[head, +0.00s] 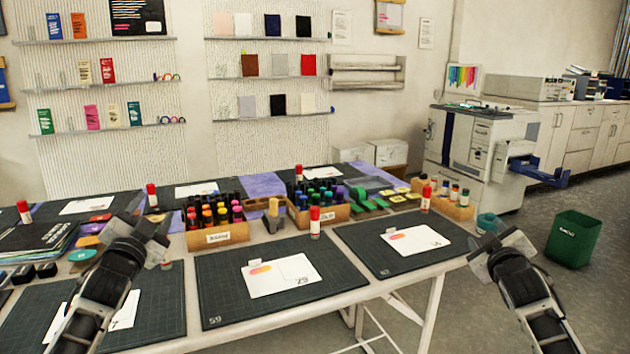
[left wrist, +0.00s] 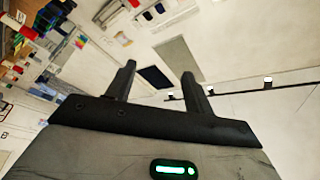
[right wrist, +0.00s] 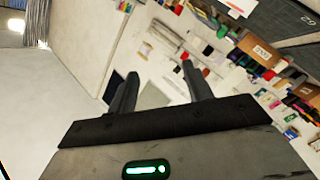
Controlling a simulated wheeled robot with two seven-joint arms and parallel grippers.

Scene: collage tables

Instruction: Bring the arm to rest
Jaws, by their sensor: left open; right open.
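My left gripper (head: 152,232) is raised in front of the left part of the collage table (head: 330,293) in the head view. In the left wrist view its two fingers (left wrist: 160,82) stand apart with nothing between them. My right gripper (head: 497,252) is raised off the table's right end, over the floor side. In the right wrist view its fingers (right wrist: 158,85) are apart and empty. Both of my arms rise from the bottom of the head view. My left arm partly hides the front left mat and its white card.
Dark cutting mats (head: 222,300) with white cards (head: 300,283), glue sticks (head: 315,222) and wooden marker boxes (head: 217,236) cover the table. A green bin (head: 573,238) stands on the floor at the right, with a printer (head: 478,150) behind.

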